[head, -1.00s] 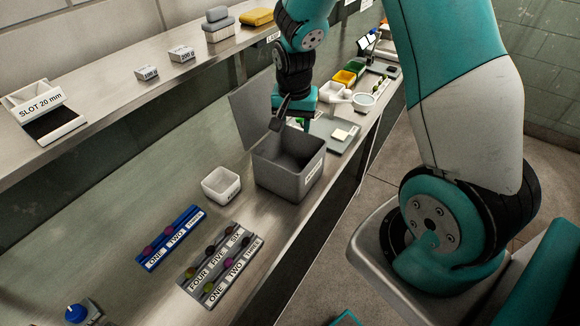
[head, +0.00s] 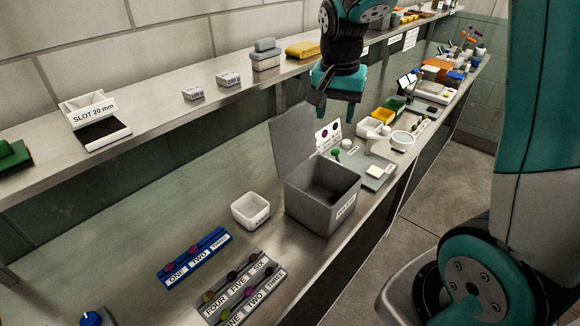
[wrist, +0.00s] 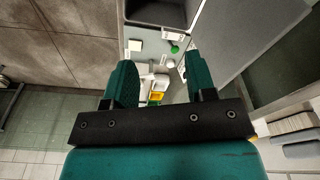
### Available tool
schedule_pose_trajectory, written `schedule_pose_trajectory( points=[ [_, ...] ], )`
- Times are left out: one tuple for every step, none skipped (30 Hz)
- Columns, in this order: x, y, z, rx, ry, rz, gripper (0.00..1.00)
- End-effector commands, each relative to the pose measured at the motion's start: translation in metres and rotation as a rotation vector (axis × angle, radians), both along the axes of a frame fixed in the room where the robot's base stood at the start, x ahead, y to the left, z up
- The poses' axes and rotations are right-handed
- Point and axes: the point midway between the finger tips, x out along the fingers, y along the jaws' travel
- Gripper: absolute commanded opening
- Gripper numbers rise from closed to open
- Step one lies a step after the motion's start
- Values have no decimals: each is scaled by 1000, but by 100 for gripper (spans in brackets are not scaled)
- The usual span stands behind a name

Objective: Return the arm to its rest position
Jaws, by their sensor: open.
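My gripper (head: 338,106) is in the head view, raised above the bench behind the open grey bin, with its fingers pointing down. In the wrist view my gripper (wrist: 162,82) shows two teal fingers spread apart with nothing between them. My teal and black arm comes down from the top of the head view. The grey bin (head: 322,212) stands on the bench with its lid (head: 292,142) up, and its dark interior looks empty from here. Part of the bin also shows at the top of the wrist view (wrist: 158,28).
A white tub (head: 250,212), a blue rack (head: 194,258) and a grey rack (head: 238,290) with several coloured balls stand in front. Yellow and green bins (head: 388,110) and a white magnifier-like item (head: 402,140) stand behind. The upper shelf (head: 160,112) runs along the left.

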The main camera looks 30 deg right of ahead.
Motion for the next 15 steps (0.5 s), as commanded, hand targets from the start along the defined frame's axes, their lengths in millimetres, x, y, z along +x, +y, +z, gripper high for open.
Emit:
schedule_pose_trajectory(
  points=[
    [0,0,0,0,0,0,51],
    [0,0,0,0,0,0,51],
    [0,0,0,0,0,0,51],
    [0,0,0,1,-1,2,51],
    [-1,2,0,2,-1,10,51],
    [-3,7,1,9,-2,35,51],
    [-6,14,2,16,-4,69,51],
    [-10,23,3,26,-6,118,51],
    [-18,38,5,44,-11,201,51],
    [-26,53,7,61,-16,279,51],
    [-36,68,9,80,-21,367,51],
    [-52,90,11,107,-30,497,51],
    [-65,105,13,127,-37,596,51],
    [-79,120,14,148,-45,697,51],
    [-98,139,15,176,-56,825,51]
  ],
)
